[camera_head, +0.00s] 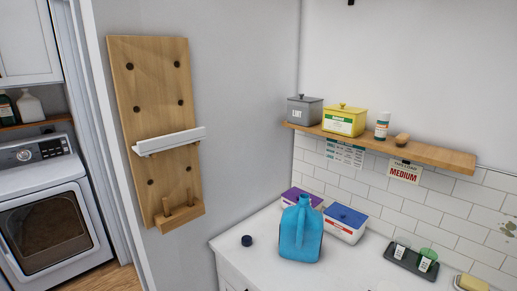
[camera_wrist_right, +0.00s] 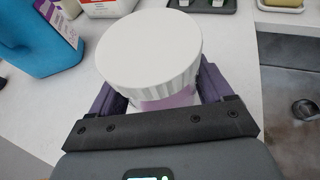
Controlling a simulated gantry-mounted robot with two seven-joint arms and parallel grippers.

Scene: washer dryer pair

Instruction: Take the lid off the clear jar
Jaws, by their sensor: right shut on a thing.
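A round white lid (camera_wrist_right: 148,47) with a ribbed side fills the middle of the right wrist view. My right gripper (camera_wrist_right: 162,85) has its two purple fingers on either side of the lid and is shut on it. A pinkish part of the jar (camera_wrist_right: 170,99) shows just under the lid's near rim; the rest of the jar is hidden by the lid and gripper. I cannot tell whether the lid is still seated or slightly raised. The jar and both grippers are outside the head view.
A blue jug (camera_head: 300,232) stands on the white counter (camera_head: 262,270), near a dark cap (camera_head: 247,240) and a blue-lidded box (camera_head: 345,222). A dark tray (camera_head: 408,262) with cups lies right. A grey sink (camera_wrist_right: 290,85) is right in the wrist view. A wooden shelf (camera_head: 440,155) hangs above.

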